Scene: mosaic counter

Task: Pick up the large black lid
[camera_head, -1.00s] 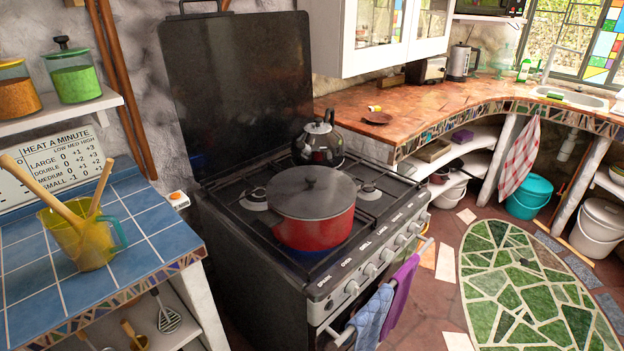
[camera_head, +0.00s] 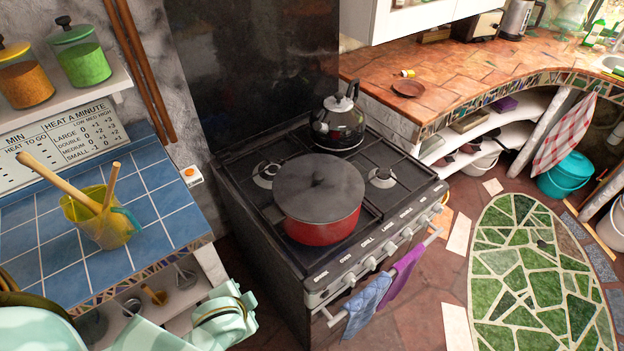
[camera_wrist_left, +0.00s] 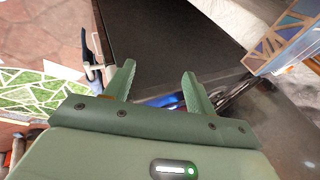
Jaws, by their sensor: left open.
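The large black lid (camera_head: 319,186) sits on top of a red pot (camera_head: 318,232), with a small dark knob at its centre. The pot stands on the front part of the black stove. My left arm comes in at the bottom left of the head view, low and left of the stove; its fingertips are not clear there. In the left wrist view my left gripper (camera_wrist_left: 157,85) is open and empty, with the dark side of the stove (camera_wrist_left: 165,40) beyond its fingers. The lid is not visible in the wrist view. My right gripper is not in view.
A dark kettle (camera_head: 338,122) stands behind the pot on the stove. A blue-tiled counter (camera_head: 60,262) with a yellow jug (camera_head: 103,222) holding wooden utensils lies left of the stove. Towels (camera_head: 368,303) hang on the oven rail. Mosaic floor (camera_head: 530,280) lies open at the right.

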